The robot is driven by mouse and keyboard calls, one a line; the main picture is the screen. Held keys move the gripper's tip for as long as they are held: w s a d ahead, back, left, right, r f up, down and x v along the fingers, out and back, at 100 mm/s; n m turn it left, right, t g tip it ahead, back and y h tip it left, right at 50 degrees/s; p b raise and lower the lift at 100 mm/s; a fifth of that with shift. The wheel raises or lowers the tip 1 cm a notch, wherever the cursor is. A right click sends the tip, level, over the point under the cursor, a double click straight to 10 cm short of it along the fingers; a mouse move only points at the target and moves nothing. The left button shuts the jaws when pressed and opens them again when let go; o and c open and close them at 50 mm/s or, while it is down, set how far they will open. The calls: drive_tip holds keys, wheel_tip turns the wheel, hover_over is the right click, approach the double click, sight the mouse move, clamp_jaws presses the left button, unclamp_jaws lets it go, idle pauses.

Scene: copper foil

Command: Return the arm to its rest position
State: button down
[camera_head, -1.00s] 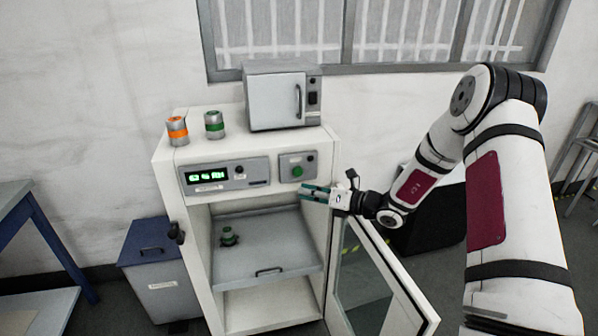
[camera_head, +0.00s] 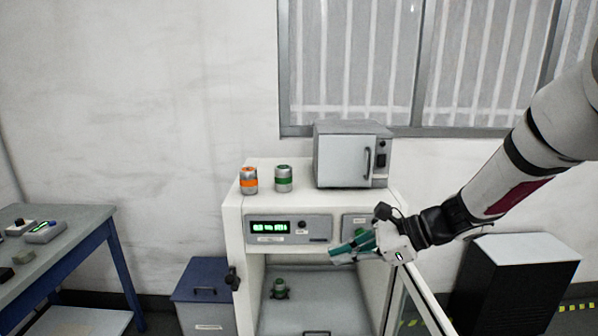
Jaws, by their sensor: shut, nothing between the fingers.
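My gripper (camera_head: 343,255) is shut and empty. It shows in front of the right side of the white cabinet (camera_head: 238,225), near the small right control panel, and covers part of that panel. My arm comes in from the right edge of the head view. The cabinet's glass door (camera_head: 408,312) stands open at the lower right, below my wrist. Inside the cabinet, a small green-topped item (camera_head: 279,288) sits on a grey shelf (camera_head: 305,309).
A small grey oven (camera_head: 342,160), an orange-banded can (camera_head: 248,180) and a green-banded can (camera_head: 284,178) stand on the cabinet top. A blue-lidded bin (camera_head: 205,283) is left of it. A blue table (camera_head: 75,238) stands far left. A black box (camera_head: 515,290) stands right.

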drive_tip(key=s+r+n+g+h, duration=0.1)
drive_tip(key=s+r+n+h, duration=0.2)
drive_tip(key=s+n, duration=0.3)
drive_tip(key=s+r+n+g+h, duration=0.15)
drive_tip(key=s+n, duration=0.25)
drive_tip(key=s, duration=0.4)
drive_tip(key=s+d+r+n+t+h, duration=0.4)
drive_tip(key=s+d+n+h, duration=0.2)
drive_tip(key=s+d+n, duration=0.3)
drive_tip(key=s+d, duration=0.1)
drive_tip(key=s, duration=0.1)
drive_tip(key=shift+s+r+h, duration=0.3)
drive_tip(key=shift+r+h, duration=0.05)
